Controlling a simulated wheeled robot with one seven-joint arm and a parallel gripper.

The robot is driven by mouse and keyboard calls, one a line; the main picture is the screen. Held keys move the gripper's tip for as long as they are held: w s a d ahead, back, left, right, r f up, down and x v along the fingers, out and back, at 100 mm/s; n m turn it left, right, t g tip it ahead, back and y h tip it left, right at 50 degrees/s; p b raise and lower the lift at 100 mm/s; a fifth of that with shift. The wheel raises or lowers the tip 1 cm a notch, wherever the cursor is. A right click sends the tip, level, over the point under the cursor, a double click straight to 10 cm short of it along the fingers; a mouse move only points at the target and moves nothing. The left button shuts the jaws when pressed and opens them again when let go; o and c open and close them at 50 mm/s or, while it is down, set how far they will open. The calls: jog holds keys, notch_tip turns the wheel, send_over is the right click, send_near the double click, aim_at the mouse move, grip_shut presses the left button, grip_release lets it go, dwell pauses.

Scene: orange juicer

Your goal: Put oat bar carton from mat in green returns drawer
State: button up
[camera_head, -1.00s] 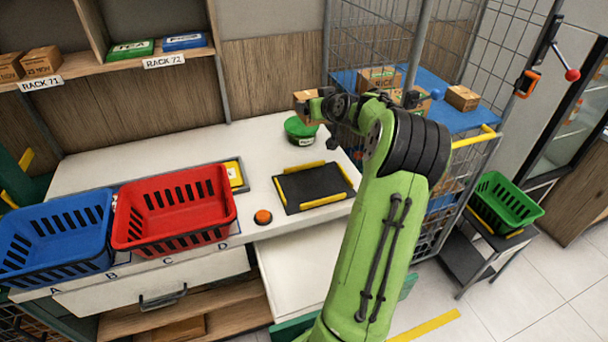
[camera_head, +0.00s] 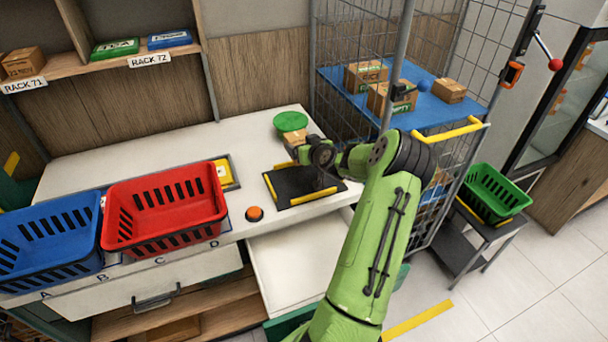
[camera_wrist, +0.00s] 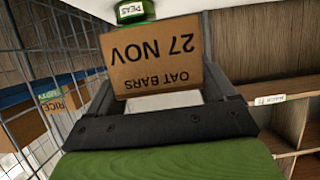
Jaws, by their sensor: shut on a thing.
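My gripper (camera_head: 301,145) is shut on the oat bar carton (camera_head: 297,138), a small brown box. The wrist view shows the carton (camera_wrist: 165,55) between the fingers, its "OAT BARS 27 NOV" label upside down. In the head view, the carton is held behind the black mat (camera_head: 288,181) with yellow edge strips, overlapping the round green tub in the picture. Below the counter's front edge, a pale drawer (camera_head: 290,265) is pulled out, with green (camera_head: 283,329) at its near edge. My arm hides part of that drawer and of the mat.
A red basket (camera_head: 165,205) and a blue basket (camera_head: 45,240) stand on the counter's left. An orange button (camera_head: 254,213) is near the front edge. The green tub (camera_head: 291,121) is at the back. A wire cage with cartons on a blue shelf (camera_head: 420,112) stands right.

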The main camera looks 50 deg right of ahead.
notch_tip(320, 180, down, 12)
jog(key=shift+r+b, duration=0.1)
jog(key=shift+b, duration=0.35)
jog(key=o, duration=1)
jog(key=shift+r, duration=0.1)
jog(key=shift+s+p, duration=0.1)
jog(key=shift+p, duration=0.35)
jog(key=b+v, duration=0.1)
jog(key=v, duration=0.6)
jog(key=b+v, duration=0.2)
jog(key=v, duration=0.6)
jog(key=shift+s+a, duration=0.15)
jog(key=shift+a, duration=0.2)
